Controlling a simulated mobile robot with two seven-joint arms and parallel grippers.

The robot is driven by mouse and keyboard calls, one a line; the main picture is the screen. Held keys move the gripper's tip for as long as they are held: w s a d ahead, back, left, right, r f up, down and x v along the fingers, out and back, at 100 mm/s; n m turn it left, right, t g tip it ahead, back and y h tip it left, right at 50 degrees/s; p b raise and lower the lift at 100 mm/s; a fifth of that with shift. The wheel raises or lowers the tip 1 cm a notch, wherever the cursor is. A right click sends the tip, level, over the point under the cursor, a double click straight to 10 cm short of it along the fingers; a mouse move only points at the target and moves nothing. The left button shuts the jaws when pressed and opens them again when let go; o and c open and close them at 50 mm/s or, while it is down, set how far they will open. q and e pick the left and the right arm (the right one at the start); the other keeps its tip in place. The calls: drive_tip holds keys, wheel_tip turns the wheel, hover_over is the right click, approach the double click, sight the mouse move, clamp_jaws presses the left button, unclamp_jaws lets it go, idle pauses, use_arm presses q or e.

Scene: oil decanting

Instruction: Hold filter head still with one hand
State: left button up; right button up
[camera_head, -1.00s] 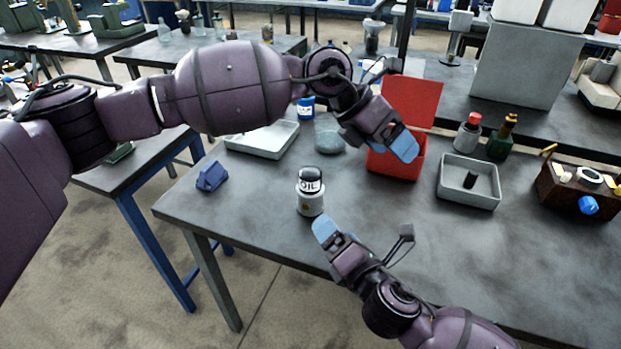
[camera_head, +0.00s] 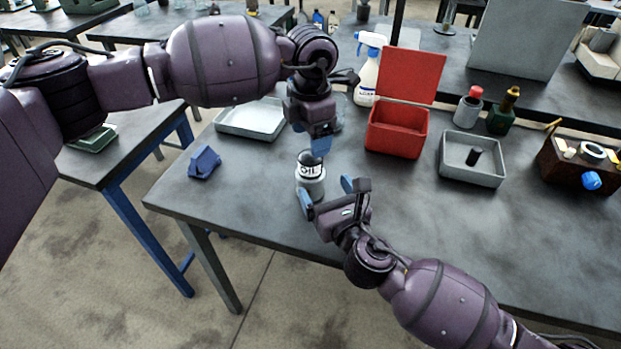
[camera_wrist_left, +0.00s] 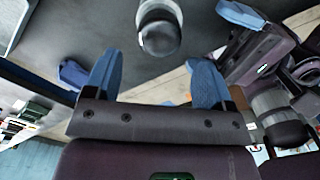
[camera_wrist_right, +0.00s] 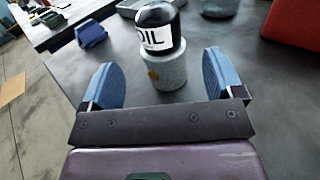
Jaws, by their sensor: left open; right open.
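A black-and-white canister marked OIL (camera_head: 308,164) stands upright on a light grey round base (camera_head: 312,188), which I take to be the filter head, near the table's front edge. In the right wrist view, the base (camera_wrist_right: 165,70) is ahead of and between the open fingers of my right gripper (camera_wrist_right: 163,82), apparently short of being enclosed. In the head view my right gripper (camera_head: 327,193) is just in front of the base. My left gripper (camera_head: 320,147) is open, pointing down just behind the canister. The canister (camera_wrist_left: 158,35) shows beyond its empty fingers in the left wrist view.
A blue block (camera_head: 204,162) lies to the left. A pale tray (camera_head: 250,130), a spray bottle (camera_head: 368,80) and a red open box (camera_head: 398,145) stand behind. A grey bin (camera_head: 471,172) and a brown part (camera_head: 580,180) are to the right. The front-right tabletop is clear.

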sight(316, 174)
drive_tip(key=x, duration=0.7)
drive_tip(key=c, duration=1.3)
drive_tip(key=o, duration=1.3)
drive_tip(key=shift+s, duration=0.1)
